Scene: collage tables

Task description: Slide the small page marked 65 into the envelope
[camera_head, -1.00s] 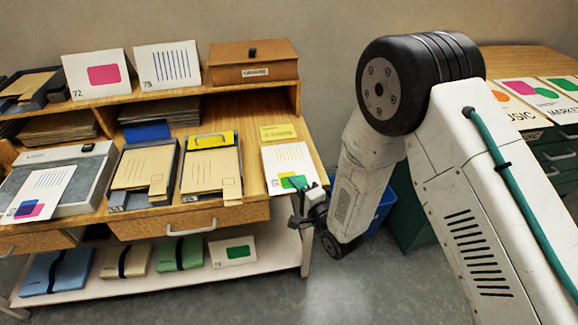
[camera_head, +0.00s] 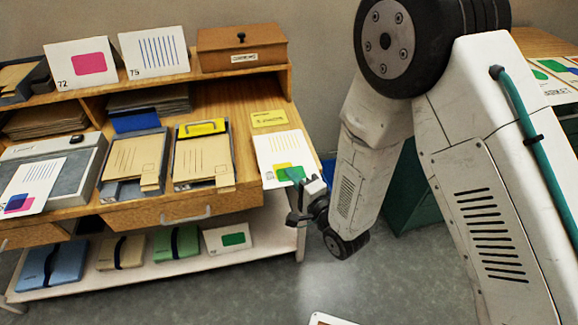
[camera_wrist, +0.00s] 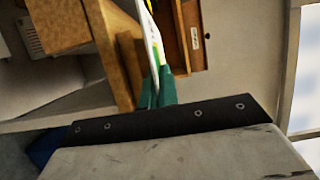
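A white page (camera_head: 272,147) with thin lines and yellow and green shapes is at the desk's right front corner in the head view; I cannot read its number. My gripper (camera_head: 295,176) is at its lower right edge. In the wrist view the page (camera_wrist: 152,38) shows edge-on between the teal fingertips (camera_wrist: 158,88), which are shut on it. I cannot tell whether the page touches the desk. Two tan envelopes lie in grey trays on the desk, the left one (camera_head: 130,158) and the right one (camera_head: 200,160), under a yellow clip.
A yellow label (camera_head: 268,118) lies behind the page. A grey box (camera_head: 85,160) with a leaning page is at the left. Cards marked 72 (camera_head: 60,68) and 75 (camera_head: 135,65) and a wooden box (camera_head: 240,40) stand on the upper shelf. Bundles (camera_head: 175,243) lie on the low shelf.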

